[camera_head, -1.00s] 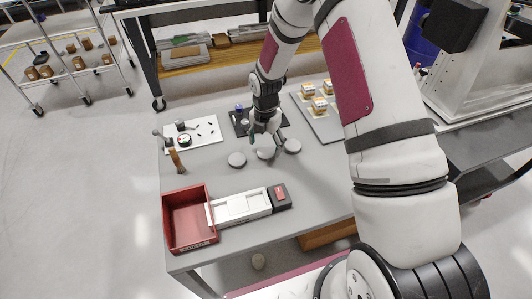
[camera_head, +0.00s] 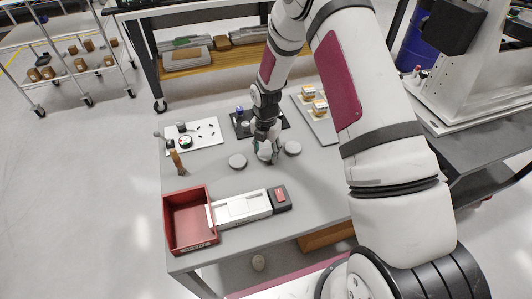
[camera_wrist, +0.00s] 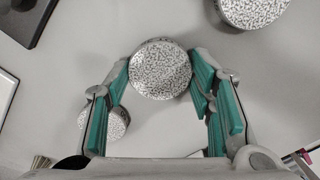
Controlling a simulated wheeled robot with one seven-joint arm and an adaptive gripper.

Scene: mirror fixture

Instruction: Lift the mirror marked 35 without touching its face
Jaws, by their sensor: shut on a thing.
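A round speckled disc (camera_wrist: 160,68) sits between my fingertips in the wrist view, gripped by its rim at left and right. My gripper (camera_head: 266,152) is shut on it, over the middle of the grey table in the head view. Two similar discs lie apart from it: the left disc (camera_head: 237,161), also low left in the wrist view (camera_wrist: 112,123), and the right disc (camera_head: 292,147), at the top right of the wrist view (camera_wrist: 252,8). No number is legible on any disc. I cannot tell whether the held disc is clear of the table.
A red bin (camera_head: 168,222), a white fixture (camera_head: 240,208) and a dark box with a red top (camera_head: 280,195) stand along the front. A brush (camera_head: 175,161) and a white board (camera_head: 208,130) are at left. A dark mat (camera_head: 285,122) lies behind my gripper. Table between discs and fixture is clear.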

